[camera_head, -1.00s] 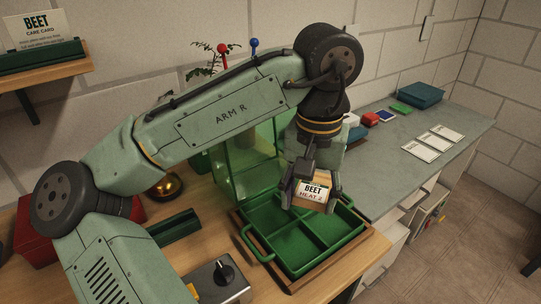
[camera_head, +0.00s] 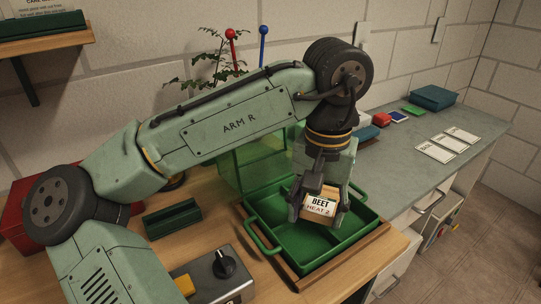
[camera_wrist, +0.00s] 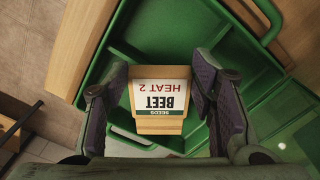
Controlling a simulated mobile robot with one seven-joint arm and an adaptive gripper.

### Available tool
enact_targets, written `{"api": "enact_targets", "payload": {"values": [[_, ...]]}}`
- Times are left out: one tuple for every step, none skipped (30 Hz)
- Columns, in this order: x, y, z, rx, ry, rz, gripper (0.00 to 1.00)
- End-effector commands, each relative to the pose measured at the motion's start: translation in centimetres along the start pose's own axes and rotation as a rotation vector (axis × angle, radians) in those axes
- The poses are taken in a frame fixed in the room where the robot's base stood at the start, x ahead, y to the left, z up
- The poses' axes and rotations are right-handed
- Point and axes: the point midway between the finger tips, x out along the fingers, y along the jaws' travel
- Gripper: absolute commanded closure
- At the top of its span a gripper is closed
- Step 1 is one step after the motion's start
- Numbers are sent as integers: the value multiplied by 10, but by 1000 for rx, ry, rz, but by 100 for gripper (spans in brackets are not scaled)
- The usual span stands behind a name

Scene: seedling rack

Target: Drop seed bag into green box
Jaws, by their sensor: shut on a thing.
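The seed bag (camera_head: 319,206) is a tan packet with a white label reading "BEET HEAT 2". My gripper (camera_head: 318,215) is shut on it and holds it over the green box. In the wrist view the bag (camera_wrist: 160,98) sits between the two fingers of my gripper (camera_wrist: 160,112), label upside down. The green box (camera_head: 345,247) is an open divided tray with side handles and stands on a wooden base. In the wrist view the box (camera_wrist: 262,62) lies below the bag. The bag and fingers hide part of the box's inside.
A translucent green panel (camera_head: 255,163) stands behind the box. A control box with a black knob (camera_head: 223,265) and a green holder (camera_head: 172,219) are at its left. The grey counter (camera_head: 400,165) at the right holds white cards (camera_head: 436,152) and a teal box (camera_head: 433,97).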

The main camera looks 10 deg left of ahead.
Motion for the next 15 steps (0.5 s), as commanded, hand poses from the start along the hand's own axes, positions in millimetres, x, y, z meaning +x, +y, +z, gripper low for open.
{"api": "enact_targets", "payload": {"values": [[-1, 0, 0, 0, 0, 0, 79], [-1, 0, 0, 0, 0, 0, 79], [-1, 0, 0, 0, 0, 0, 47], [-1, 0, 0, 0, 0, 0, 45], [-1, 0, 0, 0, 0, 0, 43], [-1, 0, 0, 0, 0, 0, 41], [-1, 0, 0, 0, 0, 0, 39], [-1, 0, 0, 0, 0, 0, 37], [-1, 0, 0, 0, 1, 0, 34], [-1, 0, 0, 0, 1, 0, 32], [-1, 0, 0, 0, 1, 0, 30], [-1, 0, 0, 0, 1, 0, 27], [-1, 0, 0, 0, 1, 0, 26], [-1, 0, 0, 0, 1, 0, 26], [-1, 0, 0, 0, 1, 0, 26]]}}
